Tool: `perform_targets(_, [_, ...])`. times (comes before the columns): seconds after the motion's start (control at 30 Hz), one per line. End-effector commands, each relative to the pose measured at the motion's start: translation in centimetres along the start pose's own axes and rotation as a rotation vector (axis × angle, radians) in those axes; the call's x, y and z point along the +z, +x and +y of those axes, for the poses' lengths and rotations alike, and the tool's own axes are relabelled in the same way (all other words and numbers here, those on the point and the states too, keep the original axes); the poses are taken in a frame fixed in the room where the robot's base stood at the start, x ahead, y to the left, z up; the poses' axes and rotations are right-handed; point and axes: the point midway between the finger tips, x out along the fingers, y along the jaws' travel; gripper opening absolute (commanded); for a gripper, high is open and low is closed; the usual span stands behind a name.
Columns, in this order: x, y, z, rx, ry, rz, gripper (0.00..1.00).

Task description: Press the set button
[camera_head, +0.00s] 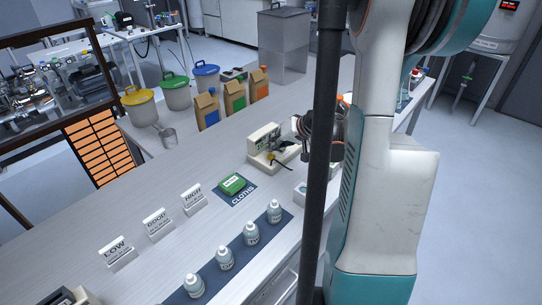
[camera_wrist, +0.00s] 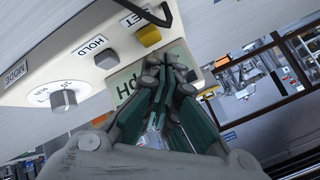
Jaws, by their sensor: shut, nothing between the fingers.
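The cream pH meter (camera_head: 264,137) stands on the bench in the head view, left of my gripper (camera_head: 303,128), which a dark pole partly covers. In the wrist view the meter's panel (camera_wrist: 72,40) shows tilted. The display (camera_wrist: 128,84) is partly hidden by my fingers. My gripper (camera_wrist: 167,62) is shut and empty, its tips by the display and just below the set button. Contact cannot be told.
Several white bottles (camera_head: 251,233) stand on a dark strip in front. A dark piece (camera_wrist: 155,14) is close to the set button.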

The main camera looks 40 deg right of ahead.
Motion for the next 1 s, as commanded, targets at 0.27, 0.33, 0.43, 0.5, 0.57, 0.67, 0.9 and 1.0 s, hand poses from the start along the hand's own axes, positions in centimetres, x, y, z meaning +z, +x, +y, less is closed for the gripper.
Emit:
perform_targets(0.27, [0.00,0.00,0.00,0.000,0.000,0.000,0.00])
perform_targets(0.33, [0.00,0.00,0.00,0.000,0.000,0.000,0.00])
perform_targets(0.43, [0.00,0.00,0.00,0.000,0.000,0.000,0.00])
perform_targets(0.5, [0.00,0.00,0.00,0.000,0.000,0.000,0.00])
perform_targets(0.57, [0.00,0.00,0.00,0.000,0.000,0.000,0.00])
perform_targets(0.67, [0.01,0.02,0.01,0.000,0.000,0.000,0.00])
perform_targets(0.9, [0.38,0.51,0.37,0.000,0.000,0.000,0.00])
perform_targets(1.0, [0.48,0.63,0.46,0.000,0.000,0.000,0.00])
